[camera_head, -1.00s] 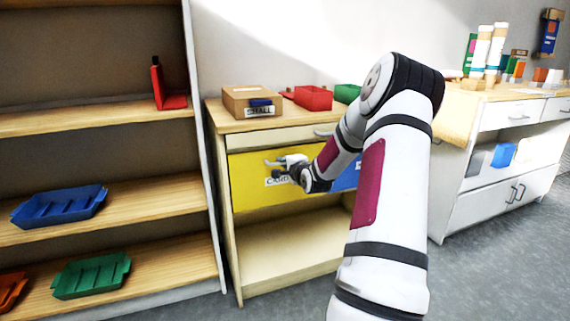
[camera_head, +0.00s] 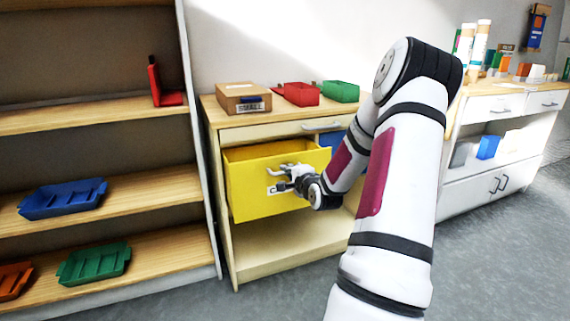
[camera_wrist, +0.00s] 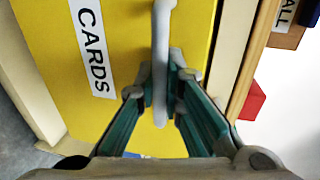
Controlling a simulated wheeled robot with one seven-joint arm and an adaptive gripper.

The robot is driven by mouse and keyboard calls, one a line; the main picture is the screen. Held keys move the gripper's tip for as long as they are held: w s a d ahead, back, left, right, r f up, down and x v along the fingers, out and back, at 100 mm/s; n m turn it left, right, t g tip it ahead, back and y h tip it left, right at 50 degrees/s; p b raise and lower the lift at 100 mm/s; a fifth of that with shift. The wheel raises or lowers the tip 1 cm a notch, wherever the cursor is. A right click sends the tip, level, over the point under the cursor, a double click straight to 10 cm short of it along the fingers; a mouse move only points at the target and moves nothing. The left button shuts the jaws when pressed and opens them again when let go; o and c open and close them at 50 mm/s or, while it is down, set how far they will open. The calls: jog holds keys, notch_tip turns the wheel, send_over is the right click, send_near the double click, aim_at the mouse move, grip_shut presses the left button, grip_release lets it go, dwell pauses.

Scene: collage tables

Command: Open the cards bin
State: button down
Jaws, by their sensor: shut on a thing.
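The cards bin (camera_head: 240,195) is a yellow drawer-like bin in the low wooden cabinet. It stands part way out, and its open top and inner walls show in the head view. Its front also shows in the wrist view (camera_wrist: 55,50), with a white CARDS label (camera_wrist: 92,50). A grey bar handle (camera_wrist: 161,60) is fixed to the front. My gripper (camera_wrist: 162,88) has its fingers on both sides of the handle, shut on it. In the head view my gripper (camera_head: 284,184) is at the bin's front and hides part of the label.
A cardboard box (camera_head: 240,95) marked SMALL, a red tray (camera_head: 300,94) and a green tray (camera_head: 341,91) stand on the cabinet top. A blue bin (camera_head: 331,143) is beside the yellow one. Shelves stand close at left. The floor in front is clear.

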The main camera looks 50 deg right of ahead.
jog(key=shift+f+p+v, duration=0.25)
jog(key=shift+v, duration=0.95)
jog(key=shift+f+p+v, duration=0.25)
jog(key=shift+v, duration=0.95)
jog(key=shift+s+f, duration=0.1)
jog(key=c, duration=1.7)
grip_release()
jog(key=v, duration=1.2)
